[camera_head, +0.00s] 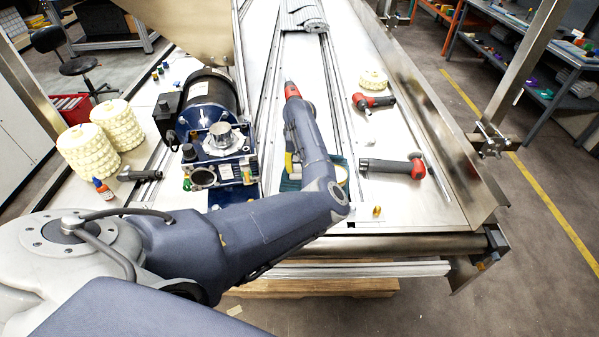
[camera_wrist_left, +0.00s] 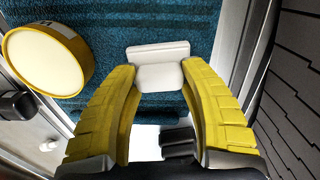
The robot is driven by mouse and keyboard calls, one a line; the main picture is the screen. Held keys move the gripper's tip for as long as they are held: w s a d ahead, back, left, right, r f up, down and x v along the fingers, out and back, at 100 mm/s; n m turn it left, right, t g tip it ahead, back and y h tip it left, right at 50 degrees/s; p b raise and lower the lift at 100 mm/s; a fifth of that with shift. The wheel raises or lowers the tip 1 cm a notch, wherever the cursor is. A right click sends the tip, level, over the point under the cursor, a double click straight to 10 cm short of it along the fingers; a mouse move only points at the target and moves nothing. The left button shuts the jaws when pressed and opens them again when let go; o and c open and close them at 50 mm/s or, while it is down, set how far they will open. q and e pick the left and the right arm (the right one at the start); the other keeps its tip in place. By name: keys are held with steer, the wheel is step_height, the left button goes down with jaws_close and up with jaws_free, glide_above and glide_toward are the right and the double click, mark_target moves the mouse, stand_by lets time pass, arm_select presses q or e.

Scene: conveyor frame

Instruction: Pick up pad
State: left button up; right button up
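The white pad (camera_wrist_left: 158,52) lies on a teal textured mat (camera_wrist_left: 160,20) in the left wrist view. My left gripper (camera_wrist_left: 159,70) has its two yellow fingertips at the left and right sides of the pad. I cannot tell whether the tips press on it or leave a small gap. In the head view my left gripper (camera_head: 289,161) is mostly hidden behind my own arm, with a bit of yellow finger showing. The pad is hidden there. My right gripper is not in view.
A round yellow-rimmed container (camera_wrist_left: 50,62) stands left of the pad. In the head view, a motor assembly (camera_head: 215,130) is left of my arm. Red-and-black tools (camera_head: 395,167) lie to the right. Pale ribbed rolls (camera_head: 88,150) stand at the left.

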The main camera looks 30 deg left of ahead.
arm_select(q)
steer(key=c, duration=0.7)
steer(key=shift+o, duration=0.2)
steer(key=shift+r, duration=0.15)
step_height(320, 180, up, 20)
stand_by(0.4)
